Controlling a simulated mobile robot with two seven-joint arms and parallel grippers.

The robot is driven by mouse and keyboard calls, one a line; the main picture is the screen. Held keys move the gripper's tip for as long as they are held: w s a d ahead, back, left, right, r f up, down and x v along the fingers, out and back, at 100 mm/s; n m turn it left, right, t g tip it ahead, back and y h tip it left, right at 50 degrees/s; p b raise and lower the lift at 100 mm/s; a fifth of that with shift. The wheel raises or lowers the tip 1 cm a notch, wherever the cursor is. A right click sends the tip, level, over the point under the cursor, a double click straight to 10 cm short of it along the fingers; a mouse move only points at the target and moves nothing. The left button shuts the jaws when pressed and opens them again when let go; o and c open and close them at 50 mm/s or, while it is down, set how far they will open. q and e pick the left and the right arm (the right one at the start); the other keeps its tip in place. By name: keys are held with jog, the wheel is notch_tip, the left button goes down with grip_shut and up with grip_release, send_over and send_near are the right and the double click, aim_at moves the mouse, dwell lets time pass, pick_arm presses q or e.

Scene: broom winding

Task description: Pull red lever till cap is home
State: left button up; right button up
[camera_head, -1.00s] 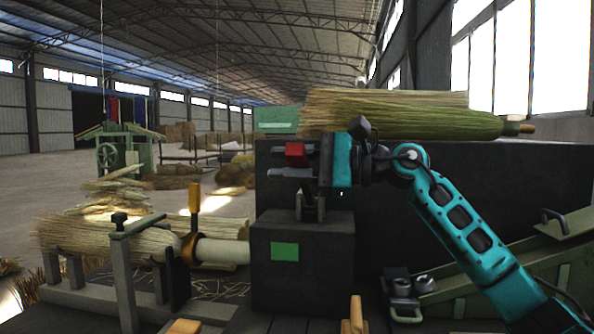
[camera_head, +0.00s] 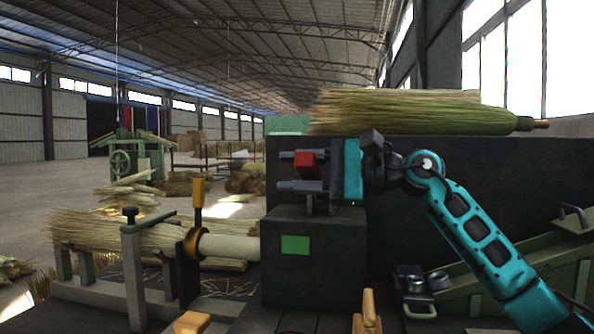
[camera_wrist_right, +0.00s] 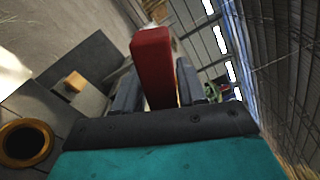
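A red lever (camera_head: 304,165) stands above a dark box with a green label (camera_head: 295,245). My right gripper (camera_head: 303,171) reaches in from the right, one finger above the other around the lever. In the right wrist view the red lever (camera_wrist_right: 153,68) fills most of the space between the fingers, and it looks gripped. A brass collar (camera_head: 193,245), apparently the cap, sits on the end of a pale tube (camera_head: 230,248) against the straw bundle (camera_head: 120,233). Whether it is fully seated cannot be told. My left gripper is out of view.
A yellow upright handle (camera_head: 198,194) stands above the collar. A grey clamp frame (camera_head: 133,275) stands in front of the straw bundle. A finished broom (camera_head: 420,113) lies on the dark wall behind. A green trough (camera_head: 510,285) is at lower right.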

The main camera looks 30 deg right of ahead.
jog(key=shift+o, duration=0.8)
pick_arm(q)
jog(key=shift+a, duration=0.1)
pick_arm(e)
jog(key=shift+s+d, duration=0.1)
jog(key=shift+d, duration=0.1)
pick_arm(q)
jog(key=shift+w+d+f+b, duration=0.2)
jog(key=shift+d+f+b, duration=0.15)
jog(key=shift+b, duration=0.6)
pick_arm(e)
jog(key=v, duration=1.2)
jog(key=shift+s+d, duration=0.15)
jog(key=shift+s, duration=0.05)
